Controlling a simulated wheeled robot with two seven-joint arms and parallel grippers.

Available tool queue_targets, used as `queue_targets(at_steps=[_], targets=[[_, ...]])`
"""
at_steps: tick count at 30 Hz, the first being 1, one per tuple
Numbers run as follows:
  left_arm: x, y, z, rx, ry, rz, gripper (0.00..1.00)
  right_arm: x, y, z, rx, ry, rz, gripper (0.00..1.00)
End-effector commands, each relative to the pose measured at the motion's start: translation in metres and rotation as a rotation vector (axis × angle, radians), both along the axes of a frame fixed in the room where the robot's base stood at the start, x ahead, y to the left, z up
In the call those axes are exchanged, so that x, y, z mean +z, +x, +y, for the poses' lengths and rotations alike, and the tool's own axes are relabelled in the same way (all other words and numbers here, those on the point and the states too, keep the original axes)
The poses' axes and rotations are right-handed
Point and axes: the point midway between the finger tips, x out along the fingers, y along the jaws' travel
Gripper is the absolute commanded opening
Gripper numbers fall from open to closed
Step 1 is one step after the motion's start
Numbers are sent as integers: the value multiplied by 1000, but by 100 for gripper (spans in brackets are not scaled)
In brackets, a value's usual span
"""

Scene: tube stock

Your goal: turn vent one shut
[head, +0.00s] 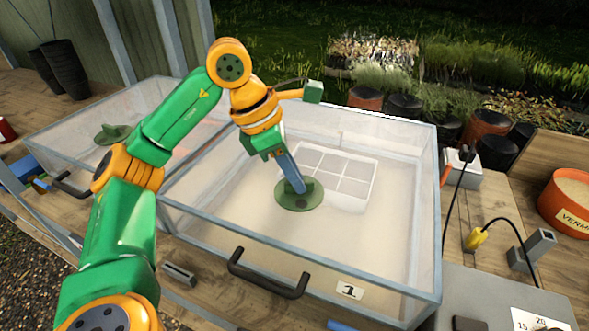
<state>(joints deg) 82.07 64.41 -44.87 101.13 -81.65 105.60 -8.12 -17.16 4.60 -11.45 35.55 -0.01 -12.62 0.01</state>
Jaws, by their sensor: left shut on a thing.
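Vent one is a round green disc with a raised grip (290,202) on the clear lid of the right-hand propagator box (427,200), which bears a label "1" (350,290). My left gripper (299,187) reaches down from above with its fingers on the vent's raised grip and is shut on it. The fingers hide part of the grip. The vent's opening cannot be made out. My right gripper is not in view.
A second clear box with another green vent (112,134) stands at the left. A black handle (268,274) sticks out at the front of the box. An orange tub (566,200), a yellow plug (476,238) and black cables are at the right.

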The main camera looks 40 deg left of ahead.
Motion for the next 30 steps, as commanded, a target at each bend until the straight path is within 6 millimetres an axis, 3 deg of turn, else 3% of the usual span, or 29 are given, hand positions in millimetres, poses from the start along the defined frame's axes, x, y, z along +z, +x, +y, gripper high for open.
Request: queue_targets(at_steps=[15,30], targets=[[3,2,1,-400,0,1,0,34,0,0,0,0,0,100],[0,3,1,-533,1,0,0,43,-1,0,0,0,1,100]])
